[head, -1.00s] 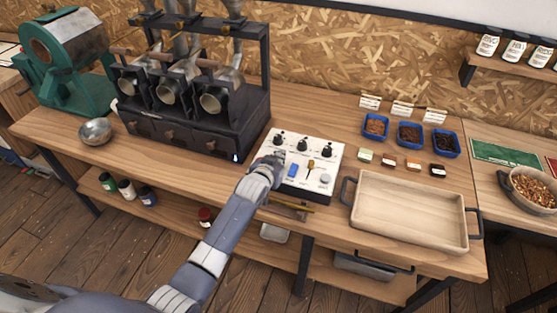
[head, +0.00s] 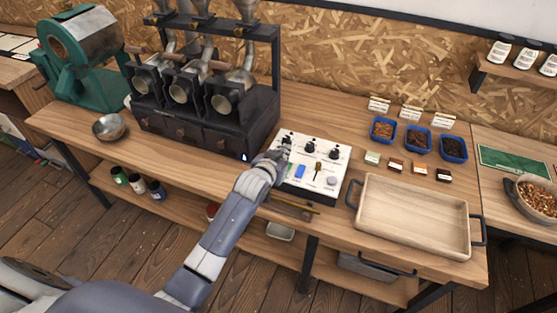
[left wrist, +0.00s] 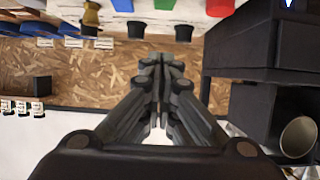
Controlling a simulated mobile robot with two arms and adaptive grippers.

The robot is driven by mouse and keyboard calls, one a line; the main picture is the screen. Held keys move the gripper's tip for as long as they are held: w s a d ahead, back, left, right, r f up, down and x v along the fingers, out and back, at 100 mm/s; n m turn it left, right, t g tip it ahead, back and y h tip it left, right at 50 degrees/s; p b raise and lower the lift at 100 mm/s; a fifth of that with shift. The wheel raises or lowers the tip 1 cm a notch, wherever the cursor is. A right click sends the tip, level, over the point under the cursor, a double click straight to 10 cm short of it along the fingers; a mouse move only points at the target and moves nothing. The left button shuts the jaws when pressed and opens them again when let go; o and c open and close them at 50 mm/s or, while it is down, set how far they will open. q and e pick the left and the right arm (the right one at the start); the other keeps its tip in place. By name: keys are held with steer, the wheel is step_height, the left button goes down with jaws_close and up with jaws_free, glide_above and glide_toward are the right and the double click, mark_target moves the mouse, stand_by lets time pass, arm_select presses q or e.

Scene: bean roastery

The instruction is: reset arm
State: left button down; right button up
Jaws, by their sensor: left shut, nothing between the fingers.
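My left arm reaches in from the bottom of the head view. Its gripper (head: 277,155) is at the left edge of the white control box (head: 318,158), which has black knobs, a blue switch and a brass lever on top. In the left wrist view the gripper's fingers (left wrist: 160,90) are shut with nothing between them. I cannot tell whether the gripper touches the box. My right gripper is not in view.
A black machine with several hoppers (head: 207,115) stands just left of the gripper. A wooden tray (head: 412,215) and blue bins (head: 418,139) are to the right. A metal bowl (head: 109,127) sits at the left. Bench space left of the box's front is clear.

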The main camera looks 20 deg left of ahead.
arm_select(q)
steer(key=shift+b+v, duration=0.3)
steer(key=shift+v, duration=2.2)
steer(key=s+f+m+g, duration=0.1)
steer(key=s+f+g, duration=0.15)
steer(key=s, duration=0.95)
steer(key=s+f+g, duration=0.2)
steer(key=s+g, duration=0.2)
steer(key=s, duration=0.7)
steer(key=s+f+m+g, duration=0.1)
steer(key=s+f+g, duration=0.2)
steer(key=s, duration=0.9)
step_height(320, 180, down, 27)
steer(key=g+b, duration=0.2)
steer(key=s+a+f+b, duration=0.1)
steer(key=s+a+f, duration=0.2)
steer(key=s+f, duration=1.5)
steer(key=shift+f+g, duration=0.3)
steer(key=shift+g, duration=0.05)
